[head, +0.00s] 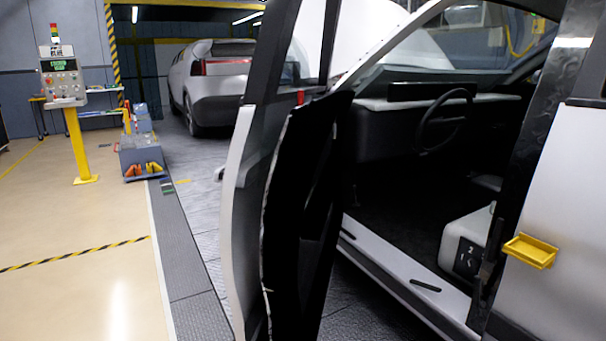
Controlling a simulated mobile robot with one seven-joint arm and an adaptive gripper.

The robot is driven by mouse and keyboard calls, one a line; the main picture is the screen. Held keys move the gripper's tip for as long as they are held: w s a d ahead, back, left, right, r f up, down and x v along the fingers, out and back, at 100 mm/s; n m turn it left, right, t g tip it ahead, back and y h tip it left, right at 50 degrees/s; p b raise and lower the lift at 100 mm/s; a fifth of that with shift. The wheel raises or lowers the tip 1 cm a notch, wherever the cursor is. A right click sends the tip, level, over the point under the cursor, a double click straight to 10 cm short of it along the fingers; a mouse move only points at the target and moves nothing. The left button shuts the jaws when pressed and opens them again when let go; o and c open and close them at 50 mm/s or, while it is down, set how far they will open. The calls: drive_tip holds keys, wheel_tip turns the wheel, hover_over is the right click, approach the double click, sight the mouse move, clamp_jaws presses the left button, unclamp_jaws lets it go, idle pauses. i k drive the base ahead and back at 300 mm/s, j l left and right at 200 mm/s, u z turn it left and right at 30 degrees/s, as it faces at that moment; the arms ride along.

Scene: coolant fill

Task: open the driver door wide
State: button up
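The driver door (303,200) stands open, swung well out from the car body. I see its edge and its black inner panel. Its outer handle (226,172) shows at the left side of the door. The door opening is clear, and the steering wheel (444,121), dashboard (385,140) and white sill (400,270) show inside. How far the door can still swing is not visible. My gripper is not in view.
A yellow tray (530,251) sticks out from the car's side at the right. A control pedestal (76,115) and a grey cart (140,150) stand at the left. Another white car (212,85) is behind. The tan floor (90,220) at the left is mostly free.

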sight(278, 244)
drive_tip(key=i+j+z, duration=0.15)
drive_tip(key=j, duration=0.25)
drive_tip(key=i+j+z, duration=0.2)
drive_tip(key=j, duration=0.25)
drive_tip(key=i+j+z, duration=0.15)
drive_tip(key=j, duration=0.3)
drive_tip(key=i+j+z, duration=0.15)
drive_tip(key=j, duration=0.35)
drive_tip(key=i+j+z, duration=0.15)
drive_tip(key=j, duration=0.35)
drive_tip(key=j+z, duration=0.2)
drive_tip(key=j, duration=0.3)
drive_tip(key=k+l+z, duration=0.1)
drive_tip(key=l, duration=0.3)
drive_tip(key=k+l+z, duration=0.1)
drive_tip(key=l, duration=0.3)
drive_tip(key=k+l, duration=0.15)
drive_tip(key=l, duration=0.3)
drive_tip(key=k+l+z, duration=0.15)
drive_tip(key=l, duration=0.25)
drive_tip(key=i+j, duration=0.4)
